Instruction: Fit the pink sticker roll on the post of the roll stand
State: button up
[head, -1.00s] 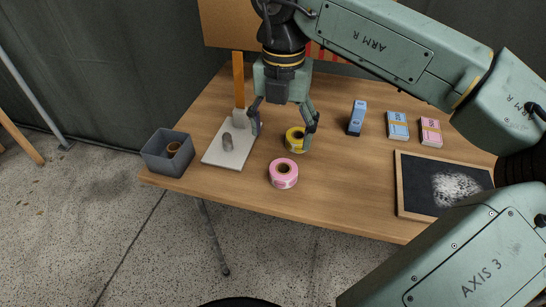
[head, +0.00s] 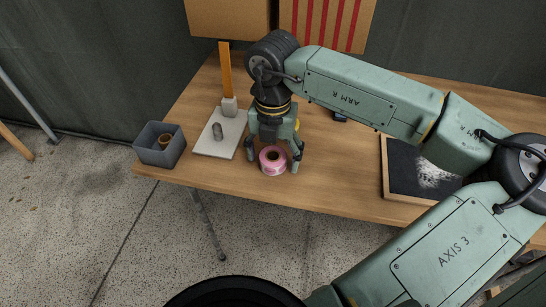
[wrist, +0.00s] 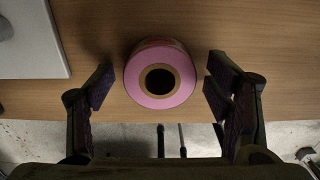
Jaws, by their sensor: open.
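The pink sticker roll (head: 272,161) lies flat on the table near its front edge. In the wrist view the pink roll (wrist: 160,97) shows its dark core hole and sits between the two fingers. My gripper (head: 273,160) is open and points down, with a finger on each side of the roll and a gap to each. In the wrist view my gripper (wrist: 158,90) holds nothing. The roll stand (head: 207,145) is a pale plate with a grey post (head: 217,131), left of the gripper. The post is empty.
A grey bin (head: 155,157) with a brown roll or core (head: 165,140) inside stands left of the stand. A framed blackboard (head: 405,180) lies at the right. A grey block with an orange upright (head: 225,70) stands behind the stand. The front table edge is close to the roll.

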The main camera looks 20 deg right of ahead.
jog(key=c, duration=1.3)
